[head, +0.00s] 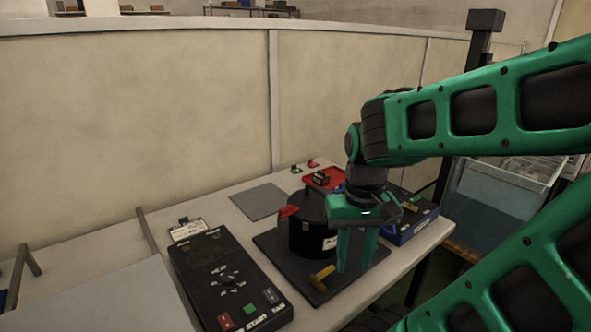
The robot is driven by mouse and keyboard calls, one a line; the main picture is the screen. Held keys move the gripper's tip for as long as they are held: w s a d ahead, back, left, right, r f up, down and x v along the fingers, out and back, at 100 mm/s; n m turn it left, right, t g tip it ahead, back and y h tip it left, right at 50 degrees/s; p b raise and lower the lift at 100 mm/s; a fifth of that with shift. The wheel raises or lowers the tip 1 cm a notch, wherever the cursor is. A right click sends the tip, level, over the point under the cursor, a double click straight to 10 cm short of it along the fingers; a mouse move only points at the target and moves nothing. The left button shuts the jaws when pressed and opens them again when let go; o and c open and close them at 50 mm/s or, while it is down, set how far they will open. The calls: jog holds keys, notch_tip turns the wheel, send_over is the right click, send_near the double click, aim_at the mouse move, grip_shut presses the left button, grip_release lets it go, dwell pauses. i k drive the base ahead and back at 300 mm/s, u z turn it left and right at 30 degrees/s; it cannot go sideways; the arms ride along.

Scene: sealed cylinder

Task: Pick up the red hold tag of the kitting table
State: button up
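A small red piece (313,162), which looks like the red hold tag, sits at the back of the kitting table (232,186), beside a small green piece (296,169). Both are too small to read. My gripper (356,266) points down in front of the right side of a black cylinder (312,238). Its two green fingers are apart, with nothing seen between them. It is well in front of the red piece and to its right, not touching it.
The cylinder stands on a dark plate (268,246) with a red part (289,211) at its side and a yellow handle (322,275) in front. A red tray (333,172) is behind, a blue bin (400,234) right, a black control panel (222,275) left. A grey mat (258,201) lies bare.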

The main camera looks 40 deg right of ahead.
aim_at(309, 164)
jog(key=u, duration=2.15)
jog(key=k, duration=2.25)
jog(key=z, duration=2.05)
jog(key=i, duration=0.3)
jog(key=z, duration=0.2)
